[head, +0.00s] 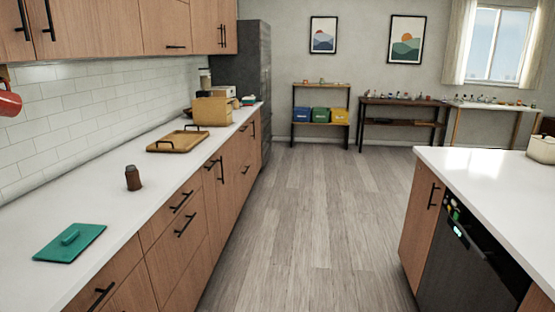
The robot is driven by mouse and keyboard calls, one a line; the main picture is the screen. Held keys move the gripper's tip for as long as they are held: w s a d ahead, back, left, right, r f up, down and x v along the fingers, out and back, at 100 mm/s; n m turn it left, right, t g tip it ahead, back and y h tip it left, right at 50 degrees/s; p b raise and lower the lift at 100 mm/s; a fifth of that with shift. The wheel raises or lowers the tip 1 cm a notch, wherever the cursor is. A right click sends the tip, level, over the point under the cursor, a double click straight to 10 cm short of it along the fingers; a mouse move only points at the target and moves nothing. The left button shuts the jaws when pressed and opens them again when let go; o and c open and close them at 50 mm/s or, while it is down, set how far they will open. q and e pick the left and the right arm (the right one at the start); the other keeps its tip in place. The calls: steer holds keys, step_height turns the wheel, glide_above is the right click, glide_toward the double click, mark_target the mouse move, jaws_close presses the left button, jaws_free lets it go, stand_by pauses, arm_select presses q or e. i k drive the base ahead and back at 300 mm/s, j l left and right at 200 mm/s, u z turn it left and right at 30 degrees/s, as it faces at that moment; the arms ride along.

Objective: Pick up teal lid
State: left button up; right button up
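The teal lid (72,245) lies flat on the white counter (110,207) at the lower left of the head view. It is a thin rectangular plate with a raised bar handle on top. Nothing covers it. Neither of my grippers shows in the head view.
A brown shaker (133,178) stands behind the lid. Farther along are a wooden tray (178,141) and a tan box (212,110). A red mug (9,101) hangs at the left edge. The floor (305,225) between counter and island (490,185) is clear.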

mark_target(65, 247)
steer(key=u, duration=1.35)
steer(key=k+j+z, duration=0.25)
steer(key=j+z, duration=0.1)
steer(key=z, duration=0.15)
steer(key=u, duration=2.7)
steer(key=k+l+u, duration=0.2)
steer(key=u, duration=0.2)
steer(key=k+l+u, duration=0.2)
steer(key=u, duration=0.25)
steer(key=k+l+u, duration=0.1)
steer(key=u, duration=0.3)
steer(key=k+u, duration=0.45)
steer(key=k+l+u, duration=0.15)
steer(key=k+u, duration=0.25)
steer(key=k, duration=0.5)
steer(key=k+j+u, duration=0.15)
steer(key=k+u, duration=0.3)
steer(key=k, duration=0.4)
